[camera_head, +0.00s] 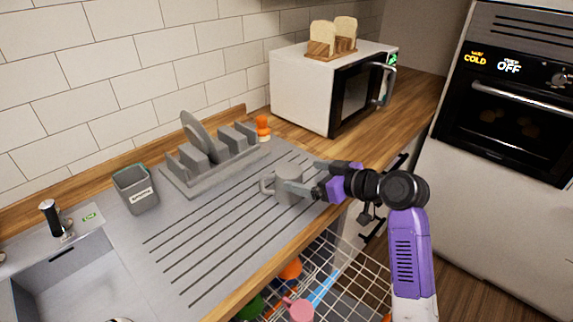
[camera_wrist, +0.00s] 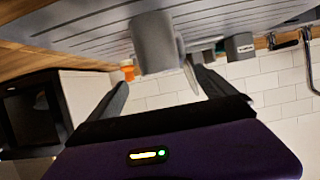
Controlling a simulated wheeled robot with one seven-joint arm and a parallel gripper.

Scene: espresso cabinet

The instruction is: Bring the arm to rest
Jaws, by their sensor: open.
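My gripper (camera_head: 301,177) is at the end of my purple and black arm, low over the grooved drainboard near the counter's front edge. Its two fingers are spread apart, and they also show in the wrist view (camera_wrist: 157,74). A grey mug (camera_head: 288,192) stands on the drainboard right at the fingertips, its handle toward the left. In the upside-down wrist view the mug (camera_wrist: 155,42) appears just beyond and between the fingertips. I cannot tell whether a finger touches it.
A dish rack (camera_head: 215,160) with a plate and a grey holder (camera_head: 136,190) stand behind, left of the gripper. A microwave (camera_head: 325,90) with toast on top stands at the back. An open dishwasher rack (camera_head: 345,285) sits below the counter edge. An oven (camera_head: 510,100) is right.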

